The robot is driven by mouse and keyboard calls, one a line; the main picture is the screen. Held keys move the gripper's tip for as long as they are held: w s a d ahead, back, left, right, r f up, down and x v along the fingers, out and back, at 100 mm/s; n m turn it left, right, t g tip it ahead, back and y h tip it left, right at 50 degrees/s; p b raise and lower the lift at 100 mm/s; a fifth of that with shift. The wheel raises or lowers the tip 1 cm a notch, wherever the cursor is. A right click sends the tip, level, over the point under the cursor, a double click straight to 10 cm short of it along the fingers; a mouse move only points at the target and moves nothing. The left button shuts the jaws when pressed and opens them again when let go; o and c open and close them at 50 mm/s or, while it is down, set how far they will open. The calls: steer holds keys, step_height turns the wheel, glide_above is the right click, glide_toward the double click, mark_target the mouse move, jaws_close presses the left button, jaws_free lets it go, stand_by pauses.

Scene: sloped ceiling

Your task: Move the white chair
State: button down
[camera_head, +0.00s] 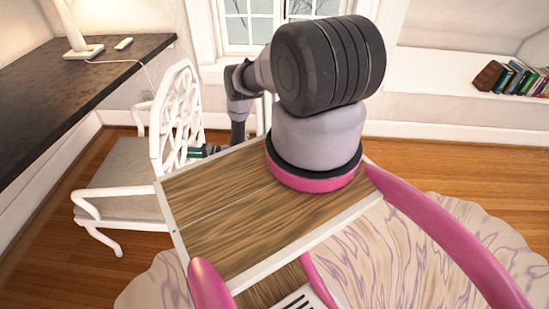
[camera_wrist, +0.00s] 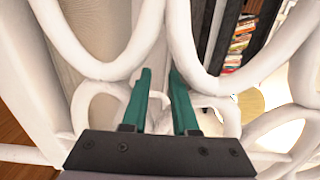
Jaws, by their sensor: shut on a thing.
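The white chair (camera_head: 178,115) stands upright at the left, beside the dark desk. It has an openwork back of curved loops, white arms and a beige seat (camera_head: 128,163). My gripper (camera_head: 196,152) is at the side of the chair's back, low on the lattice. In the wrist view, the two green fingers of my gripper (camera_wrist: 160,76) reach in among the white loops of the chair back (camera_wrist: 75,52). They are shut on a part of the lattice. The exact contact is partly hidden by the fingers.
The dark desk (camera_head: 70,80) with a lamp (camera_head: 78,30) runs along the left wall. A window is behind my arm. Books (camera_head: 515,77) stand on a white ledge at the right. Wooden floor (camera_head: 420,160) is open right of my arm; a pale patterned rug (camera_head: 400,250) lies below me.

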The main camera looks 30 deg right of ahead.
steer(key=c, duration=0.6)
jaws_free()
steer(key=shift+c, duration=0.2)
steer(key=shift+d, duration=0.1)
steer(key=v, duration=1.2)
